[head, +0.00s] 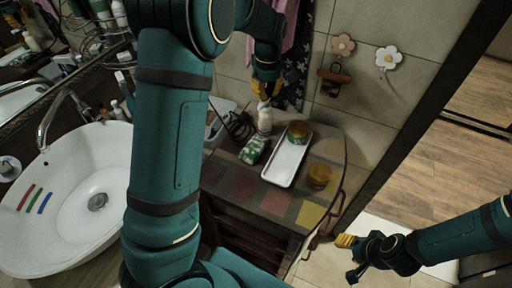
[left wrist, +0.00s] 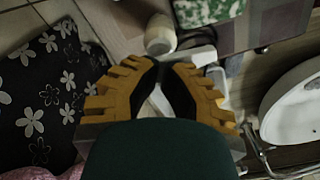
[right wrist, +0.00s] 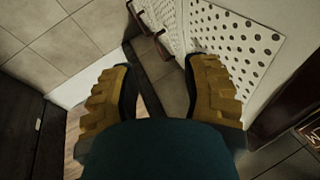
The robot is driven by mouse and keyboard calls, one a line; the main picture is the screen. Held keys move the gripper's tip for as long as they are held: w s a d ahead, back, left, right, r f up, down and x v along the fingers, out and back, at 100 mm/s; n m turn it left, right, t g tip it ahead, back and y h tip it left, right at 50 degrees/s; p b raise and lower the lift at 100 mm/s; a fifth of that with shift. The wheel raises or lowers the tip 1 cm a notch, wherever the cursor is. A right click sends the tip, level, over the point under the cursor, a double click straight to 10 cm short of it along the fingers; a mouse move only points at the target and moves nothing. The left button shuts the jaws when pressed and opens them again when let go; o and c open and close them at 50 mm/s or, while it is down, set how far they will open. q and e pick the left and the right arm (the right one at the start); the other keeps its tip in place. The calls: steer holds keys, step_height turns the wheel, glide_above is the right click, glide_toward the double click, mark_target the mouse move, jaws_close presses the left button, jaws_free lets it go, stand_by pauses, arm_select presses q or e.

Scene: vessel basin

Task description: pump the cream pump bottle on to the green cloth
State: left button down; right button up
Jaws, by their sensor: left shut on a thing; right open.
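The cream pump bottle (head: 265,121) stands upright near the wall end of the counter. My left gripper (head: 266,95) is over its top, with the fingers closed at the pump head, which they mostly hide. In the left wrist view the bottle (left wrist: 160,34) shows just beyond the nearly meeting fingertips (left wrist: 163,66). My right gripper (head: 347,241) is open and empty, low at the right, away from the counter.
A white tray (head: 283,174) with a jar (head: 298,131) is right of the cloth, and another jar (head: 319,176) stands beside it. A dark cable item (head: 238,126) lies left of the bottle. The white basin (head: 70,215) is at left. Dark flowered fabric (head: 297,60) hangs behind.

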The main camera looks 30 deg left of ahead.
stand_by(0.3)
arm_select(q)
steer(key=shift+r+p, duration=2)
steer(key=shift+r, duration=0.15)
step_height(320, 180, up, 2)
steer(key=shift+p, duration=0.95)
step_height(320, 180, up, 2)
steer(key=shift+r, duration=1)
